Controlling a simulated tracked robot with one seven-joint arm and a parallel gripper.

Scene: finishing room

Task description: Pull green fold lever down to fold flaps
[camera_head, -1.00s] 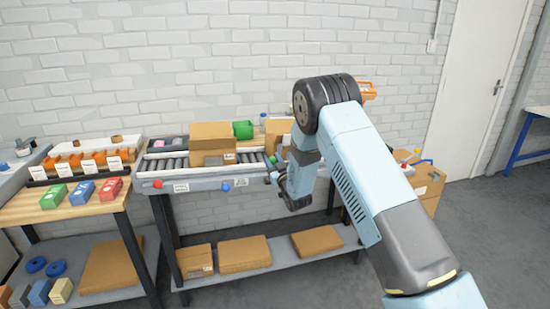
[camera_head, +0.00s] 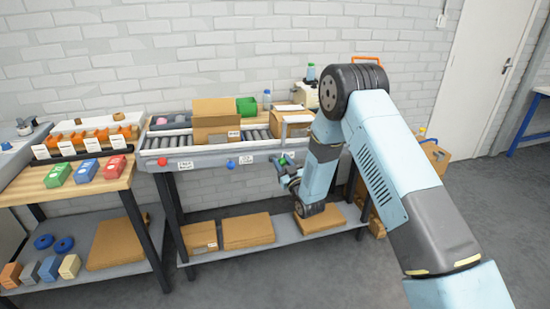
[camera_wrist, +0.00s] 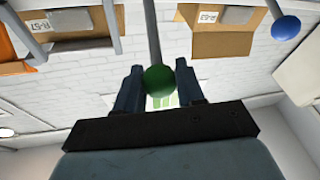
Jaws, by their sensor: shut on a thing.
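The green ball knob (camera_wrist: 158,80) of the fold lever sits between my gripper's two dark fingers in the wrist view, and a grey rod (camera_wrist: 153,30) runs from it to the top edge. My gripper (camera_wrist: 160,88) is shut on this knob. In the head view my gripper (camera_head: 283,168) is at the conveyor's front edge, right of the blue knob, with a bit of green showing at its tip. An open cardboard box (camera_head: 290,124) stands on the conveyor behind it. The lever's lower part is hidden in the head view.
A blue knob (camera_head: 231,165) and a red knob (camera_head: 162,162) sit along the front of the roller conveyor (camera_head: 190,157). Another cardboard box (camera_head: 215,112) stands on the rollers. Flat cartons (camera_head: 248,230) lie on the shelf below. A side table (camera_head: 100,202) with small coloured boxes stands left.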

